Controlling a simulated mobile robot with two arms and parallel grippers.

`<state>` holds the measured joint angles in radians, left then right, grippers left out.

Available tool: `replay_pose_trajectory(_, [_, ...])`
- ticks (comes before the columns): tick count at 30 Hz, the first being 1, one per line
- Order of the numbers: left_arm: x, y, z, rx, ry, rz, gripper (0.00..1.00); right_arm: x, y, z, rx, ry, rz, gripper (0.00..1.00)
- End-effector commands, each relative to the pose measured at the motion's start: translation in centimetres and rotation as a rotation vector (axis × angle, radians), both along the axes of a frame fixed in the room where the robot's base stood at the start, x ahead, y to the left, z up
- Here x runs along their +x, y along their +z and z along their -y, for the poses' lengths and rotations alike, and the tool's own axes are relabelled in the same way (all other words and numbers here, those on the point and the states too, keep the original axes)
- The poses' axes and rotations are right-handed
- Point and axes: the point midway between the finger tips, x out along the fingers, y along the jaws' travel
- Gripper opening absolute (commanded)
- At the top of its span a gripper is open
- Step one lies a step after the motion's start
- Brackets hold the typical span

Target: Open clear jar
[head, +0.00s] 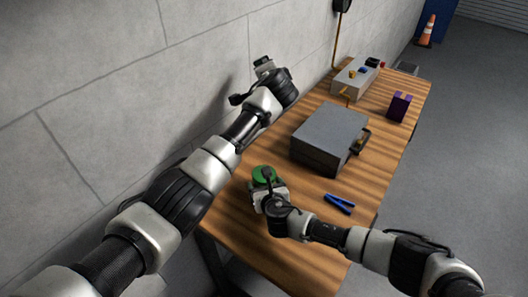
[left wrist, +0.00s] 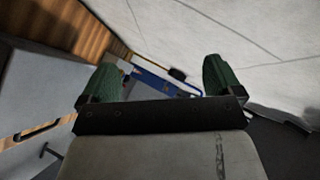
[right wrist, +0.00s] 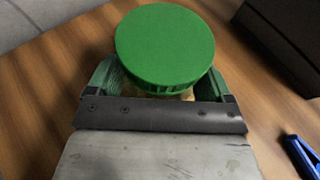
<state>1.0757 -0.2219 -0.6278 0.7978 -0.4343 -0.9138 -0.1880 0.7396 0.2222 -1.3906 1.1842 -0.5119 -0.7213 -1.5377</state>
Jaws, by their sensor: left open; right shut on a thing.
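The jar's round green lid (right wrist: 165,45) fills the top middle of the right wrist view, with a ribbed edge. In the head view the green lid (head: 264,174) shows at the near end of the wooden table. A little of the jar body (right wrist: 160,95) shows under the lid; the rest is hidden. My right gripper (right wrist: 160,75) is shut on the jar, its green fingers on either side just below the lid. My left gripper (left wrist: 160,80) is open and empty. In the head view the left arm's hand (head: 268,70) is raised by the wall, away from the jar.
A grey case (head: 330,135) with a handle sits mid-table, beyond the jar. Blue-handled pliers (head: 339,203) lie right of the jar. A purple box (head: 399,106) and a grey control box (head: 356,78) stand farther back. The wall runs along the table's left side.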

Motion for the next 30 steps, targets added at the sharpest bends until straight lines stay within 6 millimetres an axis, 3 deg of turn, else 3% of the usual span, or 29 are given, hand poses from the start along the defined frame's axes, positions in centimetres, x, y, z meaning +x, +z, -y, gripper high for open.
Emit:
replay_pose_trajectory(3, [0.8,4.1,2.6,0.32,-0.212,0.226,0.94,0.0,0.0,0.0,0.0,0.0,-0.001,0.16])
replay_pose_trajectory(6, [0.4,6.6,5.5,0.613,-0.382,0.411,0.94,0.0,0.0,0.0,0.0,0.0,-0.001,0.16])
replay_pose_trajectory(11, [-1.7,8.5,10.4,1.108,-0.639,0.701,0.94,0.0,-0.1,0.0,0.0,0.0,-0.001,0.16])
replay_pose_trajectory(14, [-3.7,8.0,13.3,1.42,-0.793,0.881,0.94,0.0,-0.1,0.0,0.0,0.0,-0.001,0.16])
replay_pose_trajectory(18, [-6.7,5.3,16.0,1.854,-1.012,1.138,0.94,0.0,-0.1,0.0,0.0,0.0,-0.001,0.16])
replay_pose_trajectory(23, [-9.9,0.1,16.5,2.309,-1.286,1.451,0.94,0.0,-0.1,0.0,0.0,0.0,-0.001,0.16])
replay_pose_trajectory(24, [-10.6,-1.4,16.1,-2.371,1.342,-1.512,0.94,0.0,-0.1,0.0,0.0,0.0,-0.001,0.16])
replay_pose_trajectory(26, [-11.6,-3.8,15.1,-2.174,1.274,-1.424,0.94,0.0,-0.1,0.0,0.0,0.0,-0.001,0.16])
replay_pose_trajectory(30, [-13.1,-8.7,11.0,-1.705,1.144,-1.241,0.94,0.0,-0.1,0.0,0.0,0.0,-0.001,0.16])
